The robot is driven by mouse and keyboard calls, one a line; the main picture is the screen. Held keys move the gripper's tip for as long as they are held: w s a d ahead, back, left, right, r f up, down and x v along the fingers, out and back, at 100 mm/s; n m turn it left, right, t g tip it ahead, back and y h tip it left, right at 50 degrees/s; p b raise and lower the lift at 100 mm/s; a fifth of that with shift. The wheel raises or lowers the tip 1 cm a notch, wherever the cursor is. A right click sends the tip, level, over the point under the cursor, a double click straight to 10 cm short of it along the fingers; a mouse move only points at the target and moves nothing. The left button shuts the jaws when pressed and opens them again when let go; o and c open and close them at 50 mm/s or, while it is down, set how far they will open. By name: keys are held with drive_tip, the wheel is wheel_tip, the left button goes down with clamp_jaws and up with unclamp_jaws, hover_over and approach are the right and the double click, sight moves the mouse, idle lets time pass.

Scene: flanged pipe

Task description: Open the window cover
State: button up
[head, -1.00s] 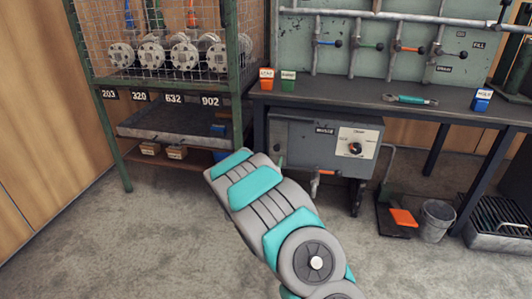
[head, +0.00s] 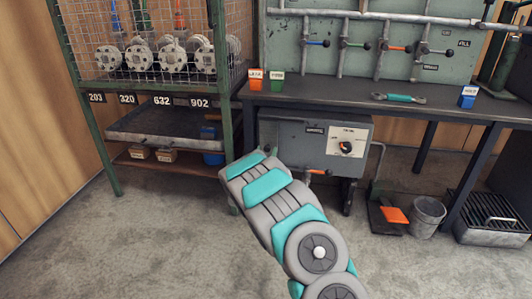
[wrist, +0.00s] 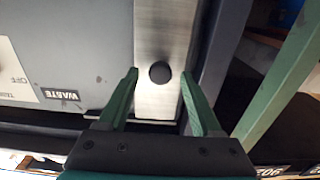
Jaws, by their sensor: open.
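A brushed-metal strip (wrist: 160,35) with a round black knob (wrist: 159,72) shows in the wrist view; it looks like the window cover, though I cannot be sure. It is beside the grey face of the waste box (wrist: 60,60). My gripper (wrist: 159,74) is open, with one green finger on each side of the knob; contact is not clear. In the head view, the grey waste box (head: 300,132) with a dial hangs under the bench. My arm hides the gripper and part of the box's lower left there.
A wire-cage rack (head: 165,85) with flanges stands left of the box, its green post close by. The bench (head: 345,103) overhangs the box and carries a wrench (head: 400,97) and small labelled bins. A bucket (head: 427,215) stands right; the floor at left is clear.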

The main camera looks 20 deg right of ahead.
clamp_jaws()
idle(0.3)
idle(1.0)
